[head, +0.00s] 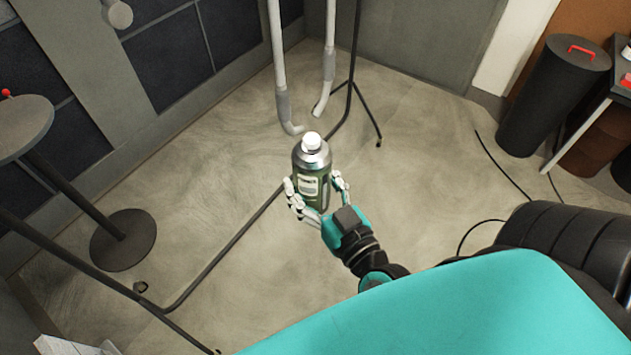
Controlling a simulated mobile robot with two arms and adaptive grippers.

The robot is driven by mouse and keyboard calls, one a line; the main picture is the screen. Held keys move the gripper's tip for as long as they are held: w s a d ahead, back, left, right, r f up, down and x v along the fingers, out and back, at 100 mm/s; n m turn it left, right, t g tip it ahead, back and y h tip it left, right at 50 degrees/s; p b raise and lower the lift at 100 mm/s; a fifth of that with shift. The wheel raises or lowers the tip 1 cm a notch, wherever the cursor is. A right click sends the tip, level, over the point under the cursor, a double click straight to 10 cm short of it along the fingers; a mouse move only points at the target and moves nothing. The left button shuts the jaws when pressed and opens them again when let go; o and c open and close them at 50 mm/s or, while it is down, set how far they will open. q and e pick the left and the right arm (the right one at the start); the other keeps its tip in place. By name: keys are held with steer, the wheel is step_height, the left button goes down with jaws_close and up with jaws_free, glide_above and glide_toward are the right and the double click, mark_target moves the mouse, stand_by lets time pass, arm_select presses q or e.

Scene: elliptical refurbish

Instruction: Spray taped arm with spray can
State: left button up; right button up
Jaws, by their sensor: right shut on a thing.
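My right gripper (318,202) is shut on a green spray can (312,182) with a white cap and a pale label. It holds the can nearly upright, in the air in front of me. Behind the can, two pale grey tubular arms (279,62) hang down from the top edge, with darker grey lower parts and bent ends. They may be the taped arm, but I cannot tell tape on them for sure. The can's cap is just below and right of the left tube's bent end; I cannot tell the distance in depth. My left gripper is not in view.
A black metal stand frame (232,243) runs across the floor under the can. A round stool-like table (22,125) with a round base stands at the left. A dark bin (553,95) with a red handle and a desk edge are at the right. Bare concrete floor (430,130) lies between.

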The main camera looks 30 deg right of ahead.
steer(key=w+a+r+n+g+y+p, duration=0.35)
steer(key=w+a+r+y, duration=0.2)
steer(key=a, duration=0.35)
steer(key=w+a+r+n+g+y+p, duration=0.2)
steer(key=w+a+r+n+y+p, duration=0.3)
steer(key=a+r+y, duration=0.3)
steer(key=w+a+h+b, duration=0.1)
steer(key=w+b, duration=0.2)
steer(key=w, duration=0.3)
steer(key=shift+a+f, duration=0.3)
steer(key=shift+f, duration=0.05)
